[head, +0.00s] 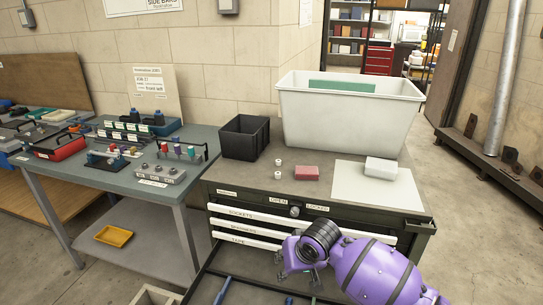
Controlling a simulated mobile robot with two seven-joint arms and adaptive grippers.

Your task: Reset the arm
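My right arm (375,270) is purple with dark bands and comes in from the bottom right. My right gripper (298,275) points down over the open bottom drawer (250,292) of the dark tool cabinet. Its small dark fingers stand apart, with nothing visible between them. The fingertips are small against the dark drawer. My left gripper is not in view.
A white bin (345,125) and a black bin (245,138) stand on the cabinet (235,178). A workbench (195,165) with tools stands left.

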